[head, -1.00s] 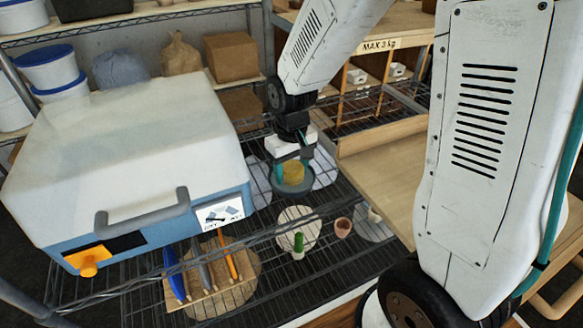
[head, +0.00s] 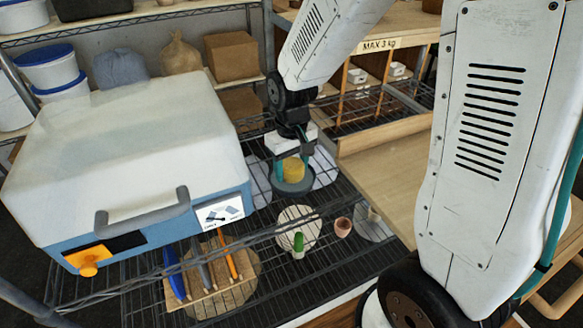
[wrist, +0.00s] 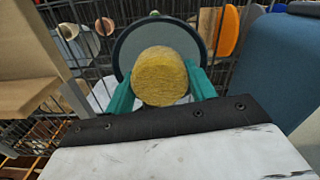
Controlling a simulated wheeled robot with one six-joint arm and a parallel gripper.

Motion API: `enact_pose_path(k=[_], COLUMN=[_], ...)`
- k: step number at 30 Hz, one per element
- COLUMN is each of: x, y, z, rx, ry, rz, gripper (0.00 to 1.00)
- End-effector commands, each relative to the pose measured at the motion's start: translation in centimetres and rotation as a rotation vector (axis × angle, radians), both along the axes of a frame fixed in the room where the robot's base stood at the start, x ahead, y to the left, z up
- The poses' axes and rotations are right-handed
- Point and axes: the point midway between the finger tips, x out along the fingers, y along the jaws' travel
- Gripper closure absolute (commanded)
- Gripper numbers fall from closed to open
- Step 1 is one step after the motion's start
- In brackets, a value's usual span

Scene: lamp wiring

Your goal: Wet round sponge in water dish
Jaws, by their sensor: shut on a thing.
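The round yellow sponge (head: 294,169) is between the teal fingers of my gripper (head: 291,172), which is shut on it. In the wrist view the sponge (wrist: 160,77) shows as a short yellow cylinder with a teal finger on each side. The grey water dish (head: 290,188) stands on the wire rack right under the sponge. In the wrist view the dish's dark rim (wrist: 120,50) circles behind the sponge. I cannot tell whether the sponge touches the water or hangs just above it.
A large white and blue box (head: 125,160) with a grey handle stands left of the dish. In front are a round pale board with a small cactus (head: 298,243), a clay pot (head: 342,227) and a wooden tool holder (head: 212,300). A wooden board (head: 390,180) lies to the right.

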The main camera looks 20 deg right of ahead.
Motion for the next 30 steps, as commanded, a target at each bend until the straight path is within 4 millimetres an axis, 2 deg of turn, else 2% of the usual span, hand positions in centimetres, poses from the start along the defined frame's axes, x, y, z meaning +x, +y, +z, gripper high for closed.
enact_pose_path(k=[21, 30], x=[0.1, 0.0], y=[0.0, 0.0], z=[5.8, 6.1], rx=[0.000, 0.000], ry=[-0.003, 0.000], rz=[0.000, 0.000], gripper=[0.63, 0.63])
